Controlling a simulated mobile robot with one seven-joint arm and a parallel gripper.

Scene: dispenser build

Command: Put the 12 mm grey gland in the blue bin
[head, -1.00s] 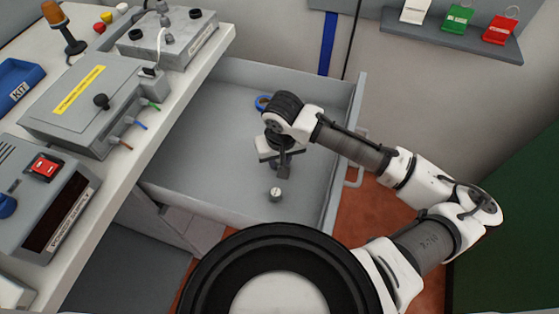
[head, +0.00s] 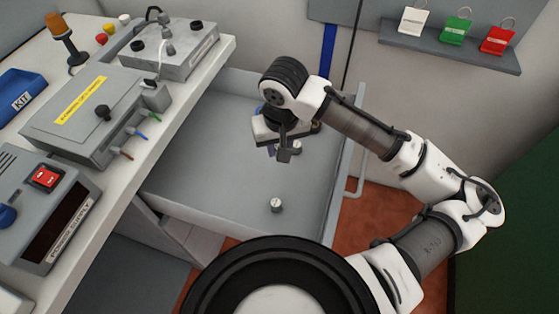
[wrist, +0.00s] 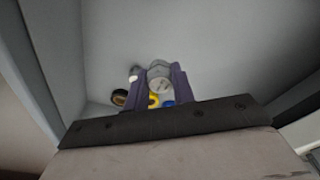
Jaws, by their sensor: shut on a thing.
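My gripper (head: 285,152) is above the open drawer. In the wrist view, its two purple fingers (wrist: 161,88) are shut on a grey cylindrical piece (wrist: 160,78), which looks like a grey gland; its size cannot be read. In the head view the held piece is mostly hidden by the gripper. Another small grey piece (head: 276,205) stands on the drawer floor, nearer my base. A further small pale piece (head: 297,146) shows just right of the gripper. The blue bin (head: 12,108), labelled KIT, sits on the bench at the far left.
The open grey drawer (head: 215,165) has raised walls around my gripper. A grey box with a yellow label (head: 80,125), a power supply (head: 45,205) and a lamp (head: 72,38) stand on the bench. Black (wrist: 119,97), yellow (wrist: 153,100) and blue (wrist: 168,103) items show near the fingers.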

